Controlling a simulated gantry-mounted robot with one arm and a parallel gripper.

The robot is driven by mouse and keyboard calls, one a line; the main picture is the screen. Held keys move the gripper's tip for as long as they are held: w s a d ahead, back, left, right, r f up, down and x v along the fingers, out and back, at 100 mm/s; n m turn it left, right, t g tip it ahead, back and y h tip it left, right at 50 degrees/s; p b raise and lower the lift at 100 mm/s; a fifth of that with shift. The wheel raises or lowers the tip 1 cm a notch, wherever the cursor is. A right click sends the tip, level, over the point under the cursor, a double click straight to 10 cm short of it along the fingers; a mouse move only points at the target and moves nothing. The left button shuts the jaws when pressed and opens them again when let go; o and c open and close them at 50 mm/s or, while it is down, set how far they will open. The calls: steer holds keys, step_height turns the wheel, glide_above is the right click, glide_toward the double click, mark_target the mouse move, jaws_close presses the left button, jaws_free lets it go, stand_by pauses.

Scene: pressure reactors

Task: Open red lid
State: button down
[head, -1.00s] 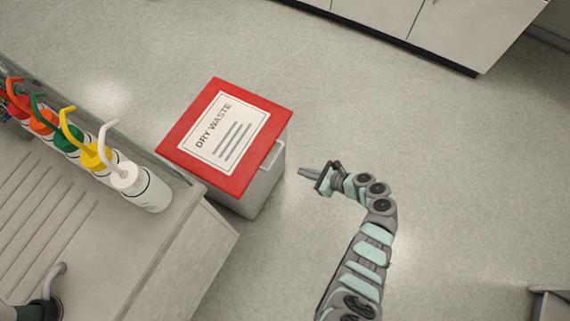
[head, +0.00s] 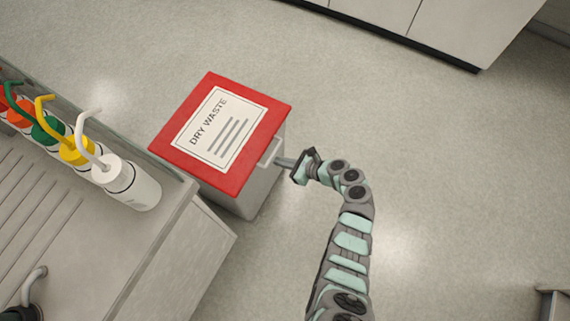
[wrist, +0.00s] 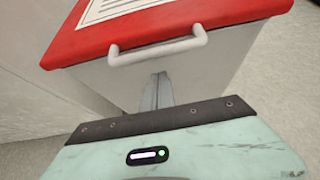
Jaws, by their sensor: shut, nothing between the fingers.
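The red lid (head: 257,150) lies flat and closed on a grey waste bin (head: 263,188). It bears a white "DRY WASTE" label (head: 222,125). A pale handle (head: 270,153) sticks out from the bin's right side, just under the lid's edge. My gripper (head: 279,162) is at that side, its fingers pointing at the bin just by the handle. In the wrist view the shut, empty fingers (wrist: 157,90) are below the handle bar (wrist: 160,49), in front of the bin's wall. I cannot tell whether the fingertips touch the wall.
A grey counter (head: 130,235) stands left of the bin, close to it. Several wash bottles with coloured caps stand on it, the nearest a white one (head: 135,188). Pale cabinets (head: 440,30) line the back. The floor (head: 450,180) to the right is clear.

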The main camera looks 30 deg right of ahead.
steer(key=shift+w+a+r, duration=0.1)
steer(key=shift+w+r, duration=0.1)
steer(key=shift+r, duration=0.85)
steer(key=shift+r, duration=0.1)
